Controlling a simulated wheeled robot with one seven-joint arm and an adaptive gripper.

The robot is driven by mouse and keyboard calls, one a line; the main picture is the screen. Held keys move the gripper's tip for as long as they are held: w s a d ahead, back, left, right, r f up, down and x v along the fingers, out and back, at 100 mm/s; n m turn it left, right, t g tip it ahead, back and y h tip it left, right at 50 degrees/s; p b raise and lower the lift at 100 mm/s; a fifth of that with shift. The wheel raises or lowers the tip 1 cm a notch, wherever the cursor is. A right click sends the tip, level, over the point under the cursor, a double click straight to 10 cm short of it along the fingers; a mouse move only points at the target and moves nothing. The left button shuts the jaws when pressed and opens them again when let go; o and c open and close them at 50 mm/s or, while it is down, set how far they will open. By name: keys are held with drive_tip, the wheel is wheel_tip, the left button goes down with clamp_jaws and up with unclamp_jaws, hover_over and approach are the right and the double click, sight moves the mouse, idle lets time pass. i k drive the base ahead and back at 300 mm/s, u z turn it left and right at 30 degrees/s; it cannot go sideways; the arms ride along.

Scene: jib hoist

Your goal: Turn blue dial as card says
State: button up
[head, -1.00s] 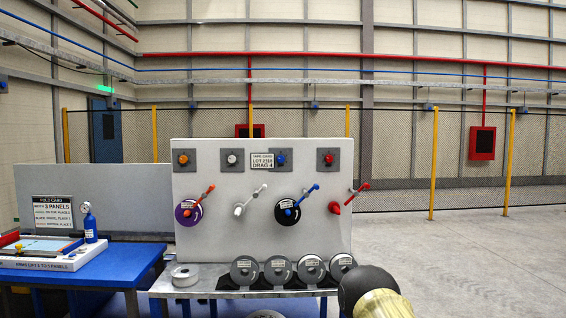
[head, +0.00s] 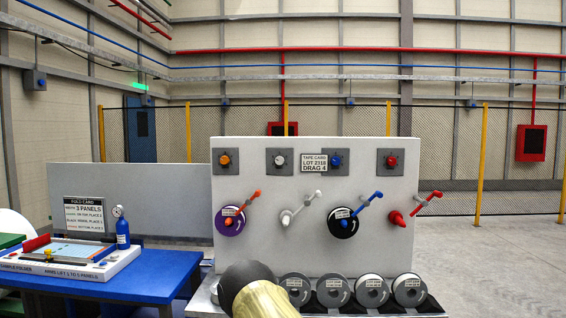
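The blue dial (head: 336,160) is a small knob on a square grey plate, on the upper part of the upright grey panel (head: 390,265). The white card (head: 313,163) sits just left of it and reads "TAPE CARD LOT 2118 DRAG 4". Any marks around the dial are too small to read. My gripper is not in view. Only a dark rounded and beige part of my arm shows at the bottom, low in front of the panel and apart from the dial.
Orange (head: 224,160), white (head: 279,160) and red (head: 393,160) dials share the row. Below, cranked arms stick out, including a blue one (head: 361,208). Several grey rolls (head: 370,291) stand at the panel's foot. A blue table (head: 160,270) is at left; floor is open at right.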

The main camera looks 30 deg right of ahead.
sight(335, 161)
drive_tip(key=u, duration=0.1)
drive_tip(key=i, duration=0.7)
drive_tip(key=z, duration=0.75)
drive_tip(key=i, duration=0.7)
drive_tip(key=z, duration=0.55)
